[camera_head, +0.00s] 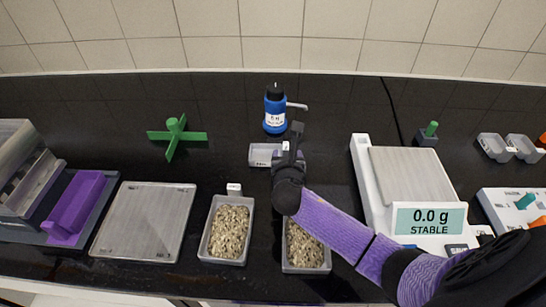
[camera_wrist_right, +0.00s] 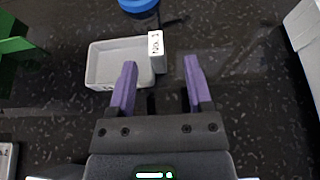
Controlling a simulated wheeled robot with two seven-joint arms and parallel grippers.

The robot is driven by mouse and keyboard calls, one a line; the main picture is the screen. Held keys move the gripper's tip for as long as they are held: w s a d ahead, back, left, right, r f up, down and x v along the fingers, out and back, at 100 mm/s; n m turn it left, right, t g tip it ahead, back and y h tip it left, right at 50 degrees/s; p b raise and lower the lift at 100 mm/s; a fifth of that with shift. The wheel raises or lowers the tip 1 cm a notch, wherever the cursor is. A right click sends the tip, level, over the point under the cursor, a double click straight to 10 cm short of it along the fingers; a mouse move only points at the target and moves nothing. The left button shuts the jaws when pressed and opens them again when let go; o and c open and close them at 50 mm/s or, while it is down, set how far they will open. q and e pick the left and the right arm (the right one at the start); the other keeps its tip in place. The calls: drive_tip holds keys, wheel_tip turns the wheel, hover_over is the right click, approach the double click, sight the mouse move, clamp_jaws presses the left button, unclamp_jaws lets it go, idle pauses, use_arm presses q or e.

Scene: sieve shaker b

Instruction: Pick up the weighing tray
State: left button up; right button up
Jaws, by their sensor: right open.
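A small empty light-grey tray (camera_head: 262,155) sits on the dark bench at the middle. It also shows in the right wrist view (camera_wrist_right: 112,66), with an upright white tab (camera_wrist_right: 156,50) at its right side, labelled about "No. 1". My right gripper (camera_head: 288,148) is open and empty, just at the tray's right end in the head view. In the wrist view the two purple fingers (camera_wrist_right: 160,66) point toward the tab, with the left finger lined up near the tray. My arm hides part of the bench. My left gripper is not in view.
A blue bottle (camera_head: 274,110) stands behind the tray. Two grain-filled trays (camera_head: 247,230) (camera_head: 288,262) lie in front. A scale (camera_head: 364,190) reading 0.0 g is to the right; a flat metal plate (camera_head: 143,220) and green cross (camera_head: 176,135) are to the left.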

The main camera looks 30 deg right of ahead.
sight(286, 147)
drive_tip(key=b+x, duration=0.1)
drive_tip(key=x, duration=0.2)
drive_tip(key=shift+w, duration=0.4)
drive_tip(key=shift+w+d+b, duration=0.2)
drive_tip(key=shift+w+b, duration=0.1)
drive_tip(key=shift+b, duration=0.05)
drive_tip(key=shift+r, duration=0.1)
clamp_jaws()
